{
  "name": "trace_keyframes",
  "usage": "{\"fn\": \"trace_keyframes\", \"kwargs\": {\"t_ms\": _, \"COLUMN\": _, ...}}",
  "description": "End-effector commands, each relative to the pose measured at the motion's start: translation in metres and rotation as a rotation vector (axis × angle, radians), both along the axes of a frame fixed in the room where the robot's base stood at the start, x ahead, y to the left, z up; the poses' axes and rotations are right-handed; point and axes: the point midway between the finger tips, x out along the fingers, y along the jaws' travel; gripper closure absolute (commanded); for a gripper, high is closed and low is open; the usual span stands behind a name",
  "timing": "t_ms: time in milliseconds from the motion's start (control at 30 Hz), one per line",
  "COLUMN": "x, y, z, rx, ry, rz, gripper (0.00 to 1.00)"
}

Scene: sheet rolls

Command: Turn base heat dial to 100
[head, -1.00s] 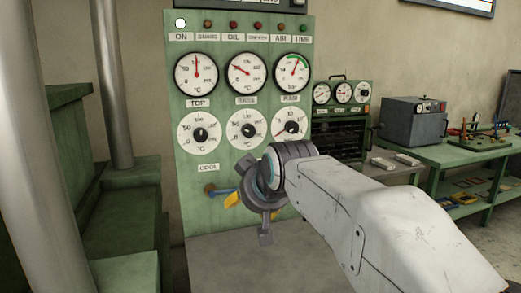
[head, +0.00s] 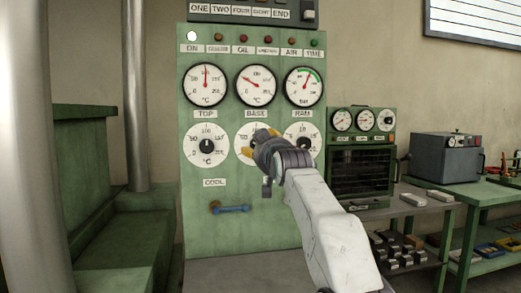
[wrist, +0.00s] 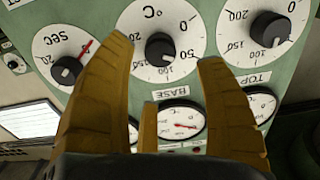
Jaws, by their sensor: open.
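The base heat dial (head: 240,141) is a white disc with a black knob on the green panel, below the BASE gauge (head: 256,86). In the head view my gripper (head: 261,140) covers most of it. In the wrist view, which shows the panel upside down, the base dial (wrist: 160,47) sits between the tips of my yellow fingers, with 50, 100 and 150 legible. My gripper (wrist: 166,50) is open around the knob in this view, with a third finger below. I cannot tell whether the fingers touch it. The exact pointer setting is unclear. The BASE gauge needle points to the upper left.
The TOP dial (head: 207,145) is left of the base dial, and the seconds dial (wrist: 67,70) is on its other side. A blue-handled lever (head: 231,209) sits lower on the panel. A grey table edge is below. A workbench with equipment stands right.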

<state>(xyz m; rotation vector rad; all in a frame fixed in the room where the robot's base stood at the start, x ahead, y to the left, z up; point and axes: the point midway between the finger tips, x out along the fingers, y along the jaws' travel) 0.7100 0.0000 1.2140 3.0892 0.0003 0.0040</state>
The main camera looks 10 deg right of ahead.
Motion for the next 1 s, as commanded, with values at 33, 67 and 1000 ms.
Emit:
{"fn": "trace_keyframes", "kwargs": {"t_ms": 33, "x": 0.005, "y": 0.000, "z": 0.002, "rx": 0.000, "ry": 0.002, "rz": 0.000, "gripper": 0.35}}
{"fn": "trace_keyframes", "kwargs": {"t_ms": 67, "x": 0.008, "y": 0.000, "z": 0.003, "rx": 0.000, "ry": 0.002, "rz": 0.000, "gripper": 0.35}}
{"fn": "trace_keyframes", "kwargs": {"t_ms": 1000, "x": 0.066, "y": 0.000, "z": 0.000, "rx": 0.000, "ry": 0.002, "rz": 0.000, "gripper": 0.35}}
